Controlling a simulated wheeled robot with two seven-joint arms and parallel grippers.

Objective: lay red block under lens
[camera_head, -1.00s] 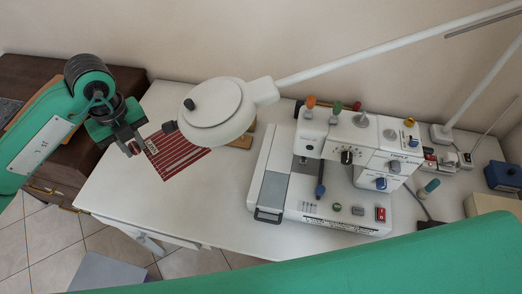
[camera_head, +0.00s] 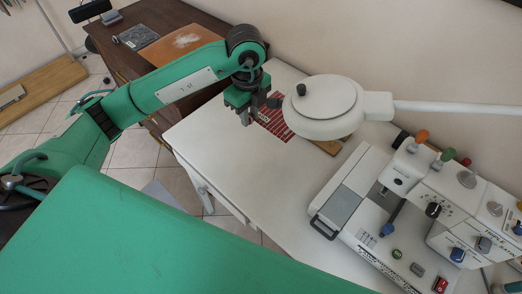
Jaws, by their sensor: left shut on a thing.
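The lens is the round white head (camera_head: 322,92) of a lamp on a long white arm, held above the white table (camera_head: 238,170). My left gripper (camera_head: 246,120) points down just left of the lens head, over or beside a red sheet with pale lines (camera_head: 275,124). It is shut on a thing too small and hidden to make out. I cannot pick out a red block anywhere on the table. My right gripper is not in view.
A white sewing machine (camera_head: 345,195) stands on the right of the table. A tan wooden piece (camera_head: 328,147) lies partly below the lens head. A dark wooden desk (camera_head: 125,52) is behind my left arm. The table's front left part is clear.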

